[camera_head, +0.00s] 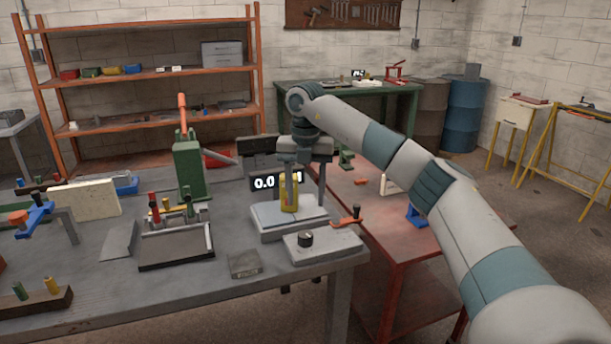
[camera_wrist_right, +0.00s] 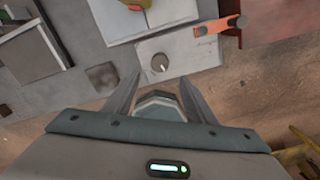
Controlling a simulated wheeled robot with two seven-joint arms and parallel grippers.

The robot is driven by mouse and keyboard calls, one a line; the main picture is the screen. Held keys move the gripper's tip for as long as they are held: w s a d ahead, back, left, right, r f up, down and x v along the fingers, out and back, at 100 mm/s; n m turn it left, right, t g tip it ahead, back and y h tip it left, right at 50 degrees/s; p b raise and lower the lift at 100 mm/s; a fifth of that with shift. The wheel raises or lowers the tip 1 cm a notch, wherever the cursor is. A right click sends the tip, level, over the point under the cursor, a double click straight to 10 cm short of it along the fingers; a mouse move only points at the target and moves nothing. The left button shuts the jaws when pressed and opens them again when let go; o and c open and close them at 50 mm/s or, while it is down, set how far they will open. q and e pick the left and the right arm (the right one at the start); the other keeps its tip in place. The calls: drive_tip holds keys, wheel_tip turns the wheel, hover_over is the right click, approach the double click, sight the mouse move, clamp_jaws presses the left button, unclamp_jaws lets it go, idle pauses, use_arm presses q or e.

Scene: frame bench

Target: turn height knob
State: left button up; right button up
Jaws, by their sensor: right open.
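The black round knob (camera_head: 305,239) sits on top of a low light-grey block (camera_head: 335,247) at the bench's front right corner. In the right wrist view the knob (camera_wrist_right: 160,63) has a pale pointer mark. My right gripper (camera_wrist_right: 160,82) is open and empty, its two fingers spread, with the knob just beyond the tips and not touched. My left gripper is not in view.
A small grey block (camera_head: 244,264) and a dark-edged tray (camera_head: 176,247) lie to the left. A red table (camera_head: 420,251) is at right.

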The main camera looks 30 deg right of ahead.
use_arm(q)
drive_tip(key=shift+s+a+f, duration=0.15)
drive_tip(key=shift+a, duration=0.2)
use_arm(e)
wheel_tip(320, 180, up, 6)
drive_tip(key=shift+r, duration=0.15)
drive_tip(key=shift+a, duration=0.1)
